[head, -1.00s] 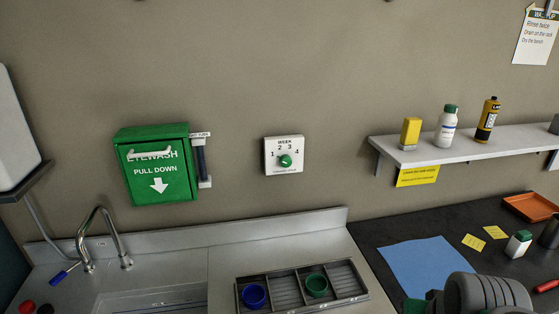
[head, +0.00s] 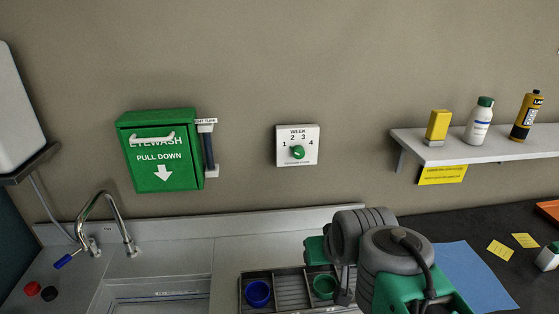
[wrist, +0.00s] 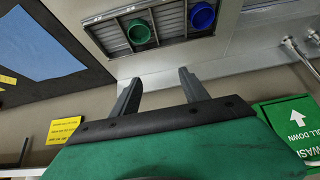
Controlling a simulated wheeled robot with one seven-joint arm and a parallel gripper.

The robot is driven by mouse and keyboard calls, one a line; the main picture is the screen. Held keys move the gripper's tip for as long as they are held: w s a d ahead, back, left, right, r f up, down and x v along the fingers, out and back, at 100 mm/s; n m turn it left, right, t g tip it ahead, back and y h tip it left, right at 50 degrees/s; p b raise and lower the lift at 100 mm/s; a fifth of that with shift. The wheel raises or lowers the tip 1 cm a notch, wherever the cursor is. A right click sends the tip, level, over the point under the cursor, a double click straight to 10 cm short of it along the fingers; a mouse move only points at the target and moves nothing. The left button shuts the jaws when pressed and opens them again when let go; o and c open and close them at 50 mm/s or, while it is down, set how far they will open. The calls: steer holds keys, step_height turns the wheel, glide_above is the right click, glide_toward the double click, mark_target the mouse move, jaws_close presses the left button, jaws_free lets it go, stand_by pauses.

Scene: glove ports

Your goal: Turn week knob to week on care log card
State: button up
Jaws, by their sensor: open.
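The week knob (head: 297,152) is a small round green knob on a white square wall plate (head: 284,158) marked WEEK, with the numbers 1 to 4 around it. A light mark shows on the knob, but it is too small to tell surely which number it points at. I cannot make out a care log card in either current view. My gripper (wrist: 157,84) is open and empty in the wrist view, its two fingers apart. It is away from the knob, which does not show there. In the head view my arm stands below and right of the plate.
A green eyewash box (head: 160,150) hangs left of the plate. A shelf (head: 470,149) with bottles juts out at right, with a yellow label (head: 442,175) below it. A divided tray (head: 247,307) with blue and green cups lies on the counter. The wall around the plate is clear.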

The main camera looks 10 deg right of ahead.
steer(key=shift+o, duration=0.2)
steer(key=w+r+t+b, duration=0.1)
steer(key=w+t+b, duration=0.6)
steer(key=w, duration=1)
steer(key=b, duration=0.3)
steer(key=shift+w+d, duration=0.15)
steer(key=shift+w, duration=0.15)
steer(key=t+b, duration=0.3)
steer(key=t, duration=0.1)
glide_toward(299, 155)
steer(key=w, duration=0.2)
steer(key=w+p, duration=0.2)
steer(key=w, duration=0.4)
steer(key=shift+w+p, duration=0.35)
steer(key=shift+p, duration=0.05)
steer(key=shift+c, duration=0.6)
jaws_close()
